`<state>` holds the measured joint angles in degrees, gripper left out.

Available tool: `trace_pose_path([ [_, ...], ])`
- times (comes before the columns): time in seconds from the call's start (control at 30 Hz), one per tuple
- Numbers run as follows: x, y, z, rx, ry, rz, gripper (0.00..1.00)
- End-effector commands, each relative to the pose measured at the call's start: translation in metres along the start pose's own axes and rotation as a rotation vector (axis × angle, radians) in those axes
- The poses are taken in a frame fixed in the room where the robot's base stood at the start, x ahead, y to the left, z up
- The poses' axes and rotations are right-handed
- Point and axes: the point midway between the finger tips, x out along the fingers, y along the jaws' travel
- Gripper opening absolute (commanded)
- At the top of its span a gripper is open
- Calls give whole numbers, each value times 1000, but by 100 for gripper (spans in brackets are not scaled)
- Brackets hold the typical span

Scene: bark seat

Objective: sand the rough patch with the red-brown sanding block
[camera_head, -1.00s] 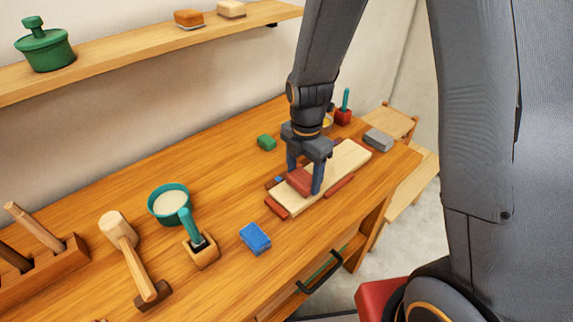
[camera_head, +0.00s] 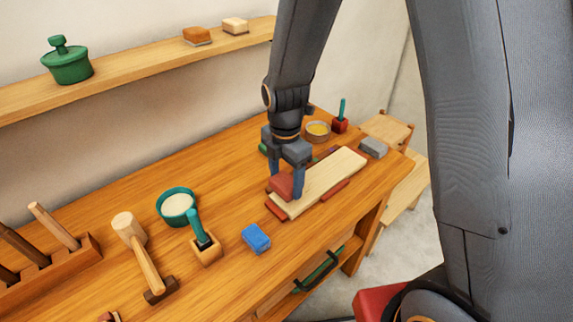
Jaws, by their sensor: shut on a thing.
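The red-brown sanding block (camera_head: 282,186) is held between the fingers of my gripper (camera_head: 285,181), which is shut on it. The block is at the left end of the pale board (camera_head: 338,174), over or on its top; I cannot tell whether it touches the wood. The board lies on the workbench between red-brown strips (camera_head: 334,190). I cannot make out the rough patch; the block and fingers hide part of the board's left end.
A grey block (camera_head: 373,147), a yellow-filled bowl (camera_head: 317,131) and a red pot (camera_head: 340,124) are beyond the board.

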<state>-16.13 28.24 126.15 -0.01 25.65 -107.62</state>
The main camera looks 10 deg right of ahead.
Motion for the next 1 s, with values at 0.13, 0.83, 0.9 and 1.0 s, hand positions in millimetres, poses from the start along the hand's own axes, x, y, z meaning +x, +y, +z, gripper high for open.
trace_pose_path([
  [0.13, -17, -1, 1, 2, 0, 1, 38],
  [0.83, -41, -1, 2, 4, 0, 1, 38],
  [0.9, -41, -1, 2, 4, 0, 1, 38],
  [1.0, -41, -1, 2, 4, 0, 1, 38],
])
